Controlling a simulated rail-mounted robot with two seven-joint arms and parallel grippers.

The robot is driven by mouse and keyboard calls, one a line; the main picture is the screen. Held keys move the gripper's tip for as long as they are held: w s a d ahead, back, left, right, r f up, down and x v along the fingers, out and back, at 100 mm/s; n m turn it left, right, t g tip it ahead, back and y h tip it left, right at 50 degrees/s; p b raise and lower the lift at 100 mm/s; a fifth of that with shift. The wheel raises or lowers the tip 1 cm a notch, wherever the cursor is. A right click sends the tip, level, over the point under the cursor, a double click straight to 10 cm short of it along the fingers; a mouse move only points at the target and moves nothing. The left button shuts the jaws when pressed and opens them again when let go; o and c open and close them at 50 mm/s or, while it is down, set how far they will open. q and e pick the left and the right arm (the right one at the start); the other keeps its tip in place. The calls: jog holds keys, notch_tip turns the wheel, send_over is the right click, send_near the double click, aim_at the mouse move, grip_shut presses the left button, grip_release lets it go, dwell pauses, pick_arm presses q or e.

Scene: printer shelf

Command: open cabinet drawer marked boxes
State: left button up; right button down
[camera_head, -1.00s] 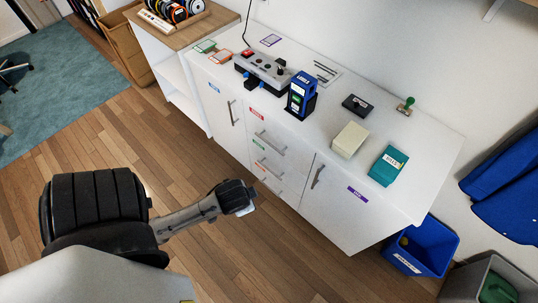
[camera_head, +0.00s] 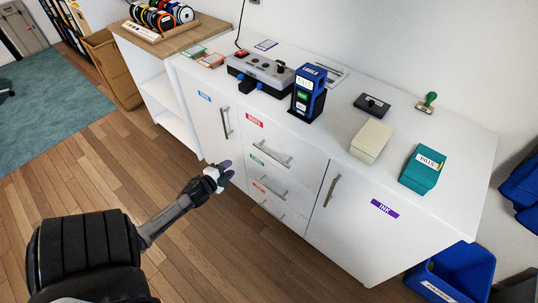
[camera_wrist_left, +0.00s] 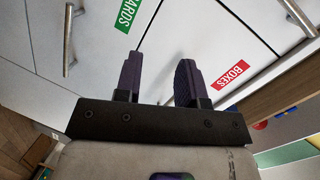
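The cabinet has a stack of drawers; the top drawer (camera_head: 275,137) carries a red label and a bar handle (camera_head: 272,153). In the left wrist view the red label (camera_wrist_left: 229,73) reads BOXES. The drawers look shut. A green label (camera_wrist_left: 129,14) shows there too, its text partly cut off. My left gripper (camera_head: 226,172) is in front of the cabinet, left of the drawer stack and apart from the handles. Its two dark fingers (camera_wrist_left: 160,80) are spread with nothing between them. My right gripper is out of view.
A left door with a vertical handle (camera_head: 226,122) and a right door marked INK (camera_head: 384,208) flank the drawers. The countertop holds a blue stamp-like device (camera_head: 307,92), a cream block (camera_head: 371,141) and a teal box (camera_head: 423,169). A blue bin (camera_head: 455,272) stands at right. The floor in front is clear.

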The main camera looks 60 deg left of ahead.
aim_at(271, 154)
pick_arm(q)
jog(key=w+d+r+m+t+h, duration=0.1)
jog(key=d+r+m+t+h, duration=0.6)
jog(key=m, duration=0.3)
jog(key=shift+g, duration=0.4)
jog(key=shift+w+d+r+b, duration=0.15)
jog(key=shift+w+b, duration=0.5)
jog(key=shift+w, duration=1.65)
jog(key=shift+w+d+r+b, duration=0.15)
jog(key=shift+w+b, duration=0.55)
jog(key=shift+w, duration=1.55)
jog(key=shift+w+d+r+b, duration=0.15)
jog(key=shift+w+b, duration=0.5)
jog(key=shift+w, duration=1.65)
jog(key=shift+c, duration=0.4)
grip_shut()
